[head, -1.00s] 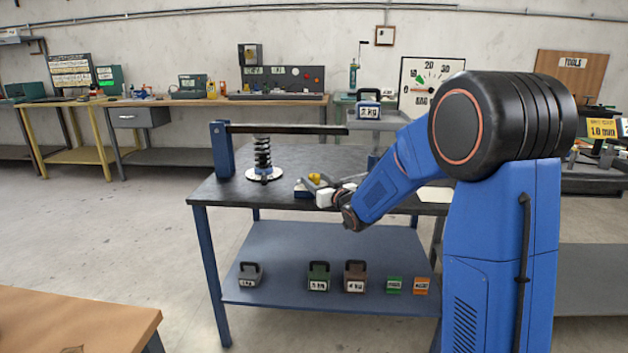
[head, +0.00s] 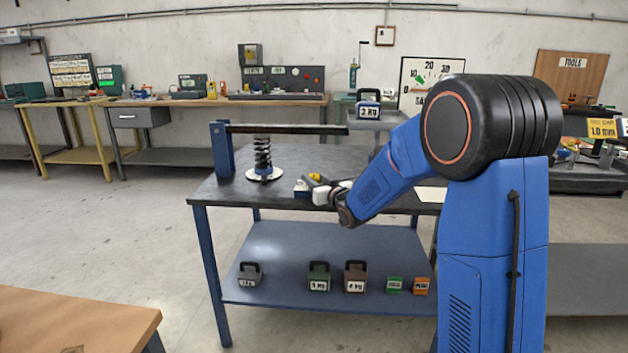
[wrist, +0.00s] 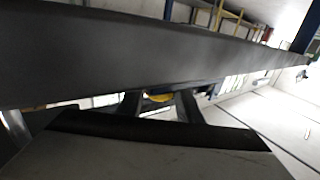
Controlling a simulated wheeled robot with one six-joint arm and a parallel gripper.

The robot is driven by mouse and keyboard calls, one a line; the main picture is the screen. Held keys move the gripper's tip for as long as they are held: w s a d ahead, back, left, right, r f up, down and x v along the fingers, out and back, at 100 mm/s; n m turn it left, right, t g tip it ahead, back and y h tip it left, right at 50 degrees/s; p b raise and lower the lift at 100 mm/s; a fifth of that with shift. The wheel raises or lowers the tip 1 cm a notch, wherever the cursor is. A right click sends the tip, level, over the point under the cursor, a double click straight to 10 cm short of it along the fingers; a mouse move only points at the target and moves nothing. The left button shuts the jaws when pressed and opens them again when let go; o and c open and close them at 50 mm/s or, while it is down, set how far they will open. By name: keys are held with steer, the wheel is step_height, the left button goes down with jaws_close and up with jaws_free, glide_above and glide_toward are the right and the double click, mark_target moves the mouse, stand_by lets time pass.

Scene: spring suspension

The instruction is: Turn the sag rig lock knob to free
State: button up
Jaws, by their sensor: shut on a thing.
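The sag rig stands on the dark-topped bench, with a blue post (head: 222,150), a long dark lever bar (head: 285,129) and a black coil spring (head: 263,156) on a round white plate. A small yellow knob (head: 315,177) sits beside a blue and white block (head: 301,190) at the bench's front. My gripper (head: 317,182) is at the yellow knob, its fingers pointing toward it. In the wrist view the yellow knob (wrist: 160,97) shows between the two dark fingers of my gripper (wrist: 160,104), which is shut on it. Any lock marking is too small to read.
Several weights and blocks stand on the bench's lower shelf (head: 300,255). A dark bar (wrist: 130,60) crosses close in the wrist view.

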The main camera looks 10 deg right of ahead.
steer(key=shift+a+h, duration=0.1)
steer(key=shift+h, duration=0.2)
steer(key=shift+m+t+h, duration=0.3)
steer(key=shift+m+h, duration=1.5)
steer(key=shift+h, duration=0.7)
steer(key=m+h, duration=0.2)
steer(key=h, duration=0.1)
steer(key=m+g+h, duration=0.1)
steer(key=m+h, duration=0.1)
steer(key=h, duration=0.1)
steer(key=shift+g, duration=0.3)
steer(key=m+g+h, duration=0.4)
steer(key=m+h, duration=0.1)
steer(key=h, duration=0.1)
steer(key=shift+m+g+h, duration=1.7)
steer(key=shift+m+g, duration=0.1)
steer(key=shift+g, duration=1)
steer(key=o, duration=1)
steer(key=shift+r, duration=0.1)
steer(key=shift+o, duration=0.2)
